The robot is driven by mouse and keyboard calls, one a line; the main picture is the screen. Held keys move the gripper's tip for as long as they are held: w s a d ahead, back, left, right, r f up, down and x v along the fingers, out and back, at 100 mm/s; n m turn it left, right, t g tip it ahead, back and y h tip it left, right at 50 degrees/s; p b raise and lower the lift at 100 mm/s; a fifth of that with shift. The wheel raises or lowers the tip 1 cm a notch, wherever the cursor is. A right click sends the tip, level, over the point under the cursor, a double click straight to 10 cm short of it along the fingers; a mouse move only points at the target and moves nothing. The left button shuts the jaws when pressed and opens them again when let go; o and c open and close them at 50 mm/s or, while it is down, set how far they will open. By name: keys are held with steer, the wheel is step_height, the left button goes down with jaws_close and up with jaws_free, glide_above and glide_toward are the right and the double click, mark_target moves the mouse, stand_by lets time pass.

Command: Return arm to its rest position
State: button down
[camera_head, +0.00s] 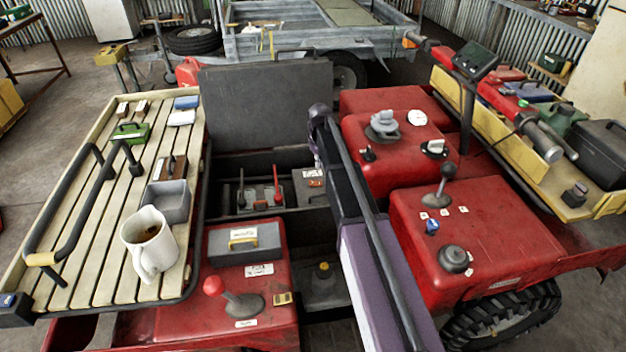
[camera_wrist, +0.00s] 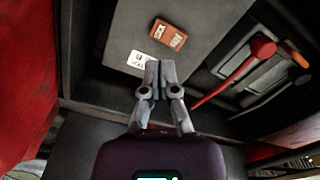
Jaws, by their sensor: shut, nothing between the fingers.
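In the wrist view my gripper (camera_wrist: 158,75) is shut, with its two fingertips together and nothing between them. It points at a grey box (camera_wrist: 190,65) that bears an orange block (camera_wrist: 167,35) and a white label (camera_wrist: 141,61). The fingertips look close to the box's edge; I cannot tell whether they touch it. In the head view my purple-and-dark arm (camera_head: 372,285) reaches over the middle of the quad, and my gripper cannot be made out there. The grey box with its orange mark (camera_head: 315,173) shows just left of the arm.
Red-handled levers (camera_head: 277,183) stand in the open bay, and a red one shows close right of my gripper (camera_wrist: 262,48). A raised dark lid (camera_head: 265,105) stands behind. A slatted rack (camera_head: 95,225) with a white jug (camera_head: 148,243) is left. Red panels (camera_head: 490,215) with knobs are right.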

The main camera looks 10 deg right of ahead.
steer(key=shift+s+r, duration=0.1)
stand_by(0.5)
steer(key=s+r+m+p, duration=0.3)
steer(key=s, duration=1.1)
steer(key=s+r+m+p, duration=0.3)
steer(key=s, duration=1.2)
steer(key=shift+a+r, duration=0.25)
